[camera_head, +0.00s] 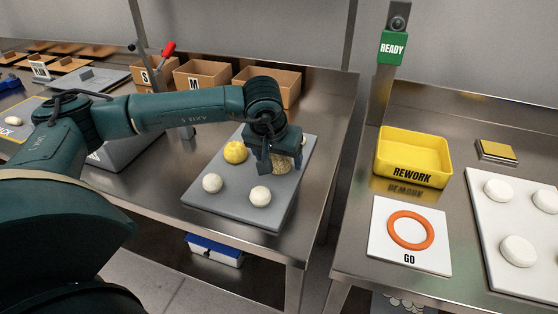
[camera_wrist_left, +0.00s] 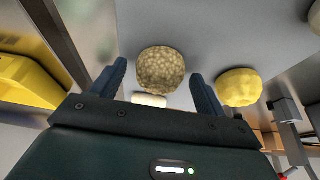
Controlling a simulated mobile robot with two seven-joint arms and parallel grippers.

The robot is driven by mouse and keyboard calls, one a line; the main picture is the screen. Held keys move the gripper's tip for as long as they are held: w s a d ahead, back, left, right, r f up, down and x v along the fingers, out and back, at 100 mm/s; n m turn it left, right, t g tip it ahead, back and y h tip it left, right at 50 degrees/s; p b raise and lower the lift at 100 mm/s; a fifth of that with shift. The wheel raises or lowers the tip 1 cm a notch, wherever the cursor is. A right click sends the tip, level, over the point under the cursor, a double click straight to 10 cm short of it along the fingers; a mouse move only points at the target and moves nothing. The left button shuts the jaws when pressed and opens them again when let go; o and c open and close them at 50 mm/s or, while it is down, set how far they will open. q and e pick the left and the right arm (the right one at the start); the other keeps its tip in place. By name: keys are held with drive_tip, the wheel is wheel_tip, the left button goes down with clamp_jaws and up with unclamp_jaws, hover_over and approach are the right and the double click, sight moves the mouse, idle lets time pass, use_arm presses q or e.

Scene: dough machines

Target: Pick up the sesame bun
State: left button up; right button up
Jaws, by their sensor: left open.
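The sesame bun (camera_wrist_left: 161,70) is a round tan bun with a speckled top. In the left wrist view it lies between the two fingers, with a gap on each side. In the head view the sesame bun (camera_head: 281,163) is partly hidden behind my left gripper (camera_head: 281,160). My left gripper, which also shows in the wrist view (camera_wrist_left: 160,90), is open and over the bun. The bun is on a grey board (camera_head: 230,205). My right gripper is not in view.
On the board are a yellow bun (camera_head: 235,152) and white dough balls, including one at the left (camera_head: 212,183) and one in front (camera_head: 260,196). A yellow REWORK bin (camera_head: 412,168) and a GO card (camera_head: 385,252) are on the right table. Cardboard boxes (camera_head: 203,74) stand behind.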

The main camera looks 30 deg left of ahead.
use_arm(q)
drive_tip(key=shift+c, duration=0.5)
drive_tip(key=c, duration=1)
